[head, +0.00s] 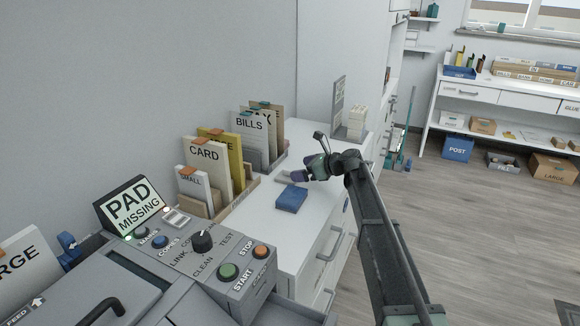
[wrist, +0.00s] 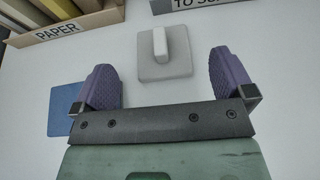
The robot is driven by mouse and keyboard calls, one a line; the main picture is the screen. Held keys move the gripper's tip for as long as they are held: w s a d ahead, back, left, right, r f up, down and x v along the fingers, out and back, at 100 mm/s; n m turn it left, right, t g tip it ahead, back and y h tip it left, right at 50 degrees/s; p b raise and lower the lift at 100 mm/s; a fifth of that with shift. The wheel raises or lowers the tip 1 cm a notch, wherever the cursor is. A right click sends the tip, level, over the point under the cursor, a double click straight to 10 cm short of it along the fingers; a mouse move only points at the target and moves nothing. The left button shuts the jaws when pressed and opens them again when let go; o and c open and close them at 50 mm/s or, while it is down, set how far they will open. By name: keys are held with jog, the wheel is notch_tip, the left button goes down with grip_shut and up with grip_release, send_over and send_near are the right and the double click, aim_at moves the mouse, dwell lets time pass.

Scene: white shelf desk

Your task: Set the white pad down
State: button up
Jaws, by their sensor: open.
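The white pad is a light square plate with an upright white handle (wrist: 160,42); it lies flat on the white desk top, and its plate (wrist: 165,70) shows in the wrist view. My gripper (wrist: 164,75) is open, its two purple fingers apart, with the pad between and just beyond the fingertips. Neither finger visibly touches the handle. In the head view my gripper (head: 300,175) is low over the desk, and only a small pale part of the pad (head: 284,177) shows beside it.
A blue pad (head: 291,199) lies on the desk close to my gripper; it also shows in the wrist view (wrist: 62,108). Card and paper holders (head: 215,165) stand along the wall. A control panel (head: 215,250) with a "PAD MISSING" display (head: 131,206) is at front left.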

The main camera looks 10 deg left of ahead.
jog(key=p+v, duration=0.1)
jog(key=v, duration=0.4)
jog(key=shift+s+d+r, duration=0.1)
jog(key=shift+d+r, duration=0.1)
jog(key=c, duration=0.5)
